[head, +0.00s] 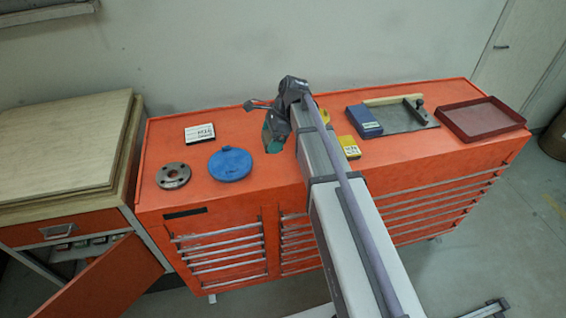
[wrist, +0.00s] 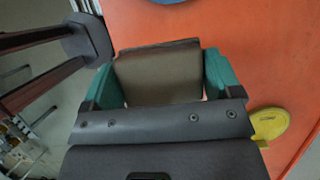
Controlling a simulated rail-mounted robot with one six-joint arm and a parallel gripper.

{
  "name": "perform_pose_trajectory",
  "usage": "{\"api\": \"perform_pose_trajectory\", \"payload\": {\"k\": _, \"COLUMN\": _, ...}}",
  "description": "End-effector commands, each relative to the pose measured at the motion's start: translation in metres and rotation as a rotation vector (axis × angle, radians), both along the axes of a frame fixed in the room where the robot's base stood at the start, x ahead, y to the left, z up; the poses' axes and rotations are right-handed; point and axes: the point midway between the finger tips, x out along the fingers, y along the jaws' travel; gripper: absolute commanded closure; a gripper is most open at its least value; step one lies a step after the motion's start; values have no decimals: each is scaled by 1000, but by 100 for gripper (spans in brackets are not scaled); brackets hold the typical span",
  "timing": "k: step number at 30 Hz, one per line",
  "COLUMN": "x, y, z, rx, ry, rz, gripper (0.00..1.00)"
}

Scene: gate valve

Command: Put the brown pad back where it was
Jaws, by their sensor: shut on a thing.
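My gripper (head: 275,136) is above the orange cabinet top, right of the blue disc in the head view. In the wrist view, its two green fingers (wrist: 163,78) are shut on the brown pad (wrist: 158,72), one on each side. The pad is flat and roughly square, with a dark far edge. I cannot make out the pad in the head view, where the gripper and arm hide that area. The wrist view shows bare orange surface beyond the pad, but the gap beneath it is unclear.
The orange cabinet (head: 285,185) carries a blue disc (head: 231,165), a metal flange (head: 173,176), a white label card (head: 199,133), a yellow card (head: 349,147), a blue box (head: 363,121), a grey plate (head: 400,121) and a dark red tray (head: 481,121). A yellow round piece (wrist: 269,123) lies right of my gripper.

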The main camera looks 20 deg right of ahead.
Motion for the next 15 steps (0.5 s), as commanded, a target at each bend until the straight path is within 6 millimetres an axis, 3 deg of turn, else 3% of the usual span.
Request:
{"api": "perform_pose_trajectory", "payload": {"k": 1, "x": 0, "y": 0, "z": -18, "rx": 0, "ry": 0, "rz": 0, "gripper": 35}}
{"api": "perform_pose_trajectory", "payload": {"k": 6, "x": 0, "y": 0, "z": -60, "rx": 0, "ry": 0, "rz": -1, "gripper": 35}}
{"api": "perform_pose_trajectory", "payload": {"k": 11, "x": 0, "y": 0, "z": -61, "rx": 0, "ry": 0, "rz": -1, "gripper": 35}}
{"api": "perform_pose_trajectory", "payload": {"k": 15, "x": 0, "y": 0, "z": -87, "rx": 0, "ry": 0, "rz": -1, "gripper": 35}}
